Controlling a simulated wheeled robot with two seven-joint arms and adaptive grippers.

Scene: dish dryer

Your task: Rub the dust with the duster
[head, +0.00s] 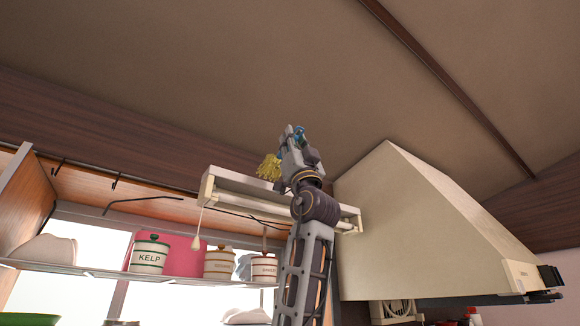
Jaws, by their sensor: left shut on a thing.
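My left arm reaches up from the bottom of the head view. My left gripper (293,138) is raised high in front of the white light fixture and is shut on a blue handle. I take this to be the duster (269,168), whose fluffy yellow head shows just left of the gripper, above the top edge of the fixture. Whether the yellow head touches the fixture or the wall, I cannot tell. I cannot make out any dust. My right gripper is not in view.
A white light fixture (225,180) with a hanging pull cord is behind my arm. A large cream range hood (420,235) stands close on the right. A shelf (120,274) at the lower left holds lidded jars, including one marked KELP (149,257). The ceiling (250,60) is above.

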